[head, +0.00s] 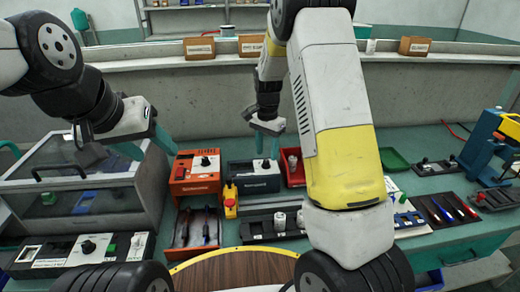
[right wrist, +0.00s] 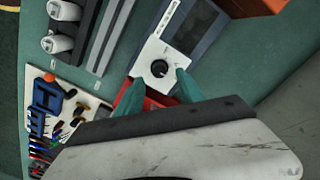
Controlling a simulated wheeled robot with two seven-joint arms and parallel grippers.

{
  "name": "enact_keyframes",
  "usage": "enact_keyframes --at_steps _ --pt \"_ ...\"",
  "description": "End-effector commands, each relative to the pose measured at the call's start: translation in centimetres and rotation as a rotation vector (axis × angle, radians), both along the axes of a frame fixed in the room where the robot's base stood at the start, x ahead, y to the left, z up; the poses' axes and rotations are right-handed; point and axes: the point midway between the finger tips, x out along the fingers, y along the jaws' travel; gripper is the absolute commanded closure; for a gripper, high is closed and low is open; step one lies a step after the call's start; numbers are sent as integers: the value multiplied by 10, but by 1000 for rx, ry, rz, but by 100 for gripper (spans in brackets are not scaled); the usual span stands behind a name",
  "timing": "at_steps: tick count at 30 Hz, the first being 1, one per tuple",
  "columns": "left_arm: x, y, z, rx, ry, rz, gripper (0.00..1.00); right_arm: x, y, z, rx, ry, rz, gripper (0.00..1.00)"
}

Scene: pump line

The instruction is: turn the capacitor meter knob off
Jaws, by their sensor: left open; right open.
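A dark blue-grey meter box (head: 252,179) stands on the bench, with a white panel and a black knob (head: 265,163) on top. Its label is too small to read. The knob (right wrist: 159,68) also shows in the right wrist view. My right gripper (head: 267,152) is open just above this box, and in the right wrist view its fingertips (right wrist: 155,82) are on either side near the knob, with nothing between them. I cannot tell whether they touch the panel. My left gripper (head: 157,155) is open and empty left of the orange box.
An orange box (head: 195,178) with its own knob stands left of the dark box. A red bin (head: 290,170) adjoins it on the right. A yellow switch box (head: 230,205) and a tray of white cylinders (head: 275,226) sit in front. A clear-lidded case (head: 75,185) stands left.

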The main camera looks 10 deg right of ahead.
Motion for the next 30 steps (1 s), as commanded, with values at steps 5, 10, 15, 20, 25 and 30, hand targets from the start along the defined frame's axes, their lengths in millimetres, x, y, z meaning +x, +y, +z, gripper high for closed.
enact_keyframes --at_steps 5,10,15,20,25,30 --pt "0 0 0 0 0 0 45 -1 0 -26 1 2 1 55" --pt "0 0 0 0 0 0 45 0 0 -36 1 0 2 55" --pt "0 0 0 0 0 0 45 0 1 -37 2 -1 2 55" --pt "0 0 0 0 0 0 45 0 0 -37 1 0 2 71" --pt "0 0 0 0 0 0 45 0 0 -36 1 -1 2 100" --pt "0 0 0 0 0 0 45 0 1 -36 1 -1 4 100"
